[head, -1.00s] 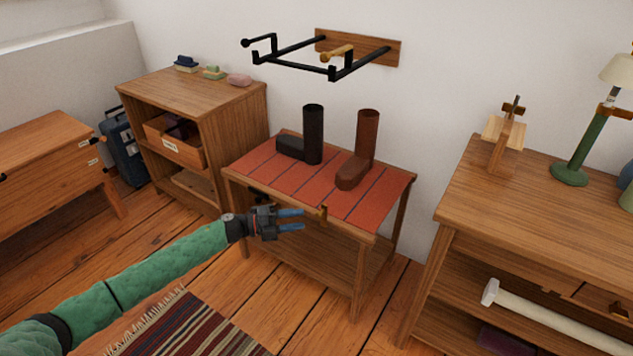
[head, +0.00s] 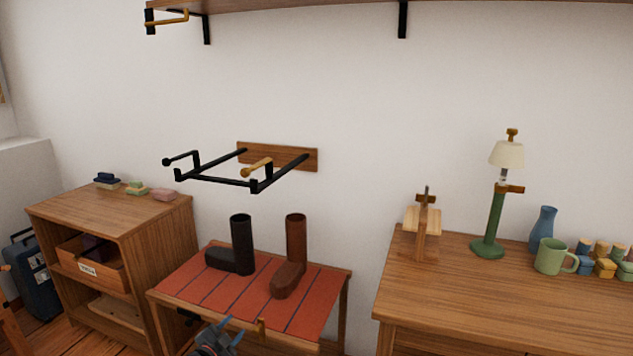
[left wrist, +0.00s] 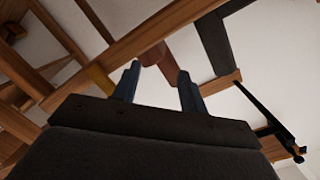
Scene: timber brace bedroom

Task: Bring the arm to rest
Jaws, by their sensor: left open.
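My left gripper (head: 226,331) shows at the bottom edge of the head view, in front of the small table's front edge. Its blue fingers stand apart and point upward, with nothing between them that I can see as held. In the left wrist view the two blue fingers (left wrist: 158,86) are also spread apart, with the table's wooden parts and the boots beyond them. Most of my left arm is below the head view. My right gripper is not in view.
The small table (head: 320,285) with a red striped top bears a black boot (head: 242,245) and a brown boot (head: 294,250). A black rack (head: 225,180) juts from the wall above. A shelf unit (head: 170,215) stands left, a desk (head: 450,290) with a green lamp (head: 492,225) right.

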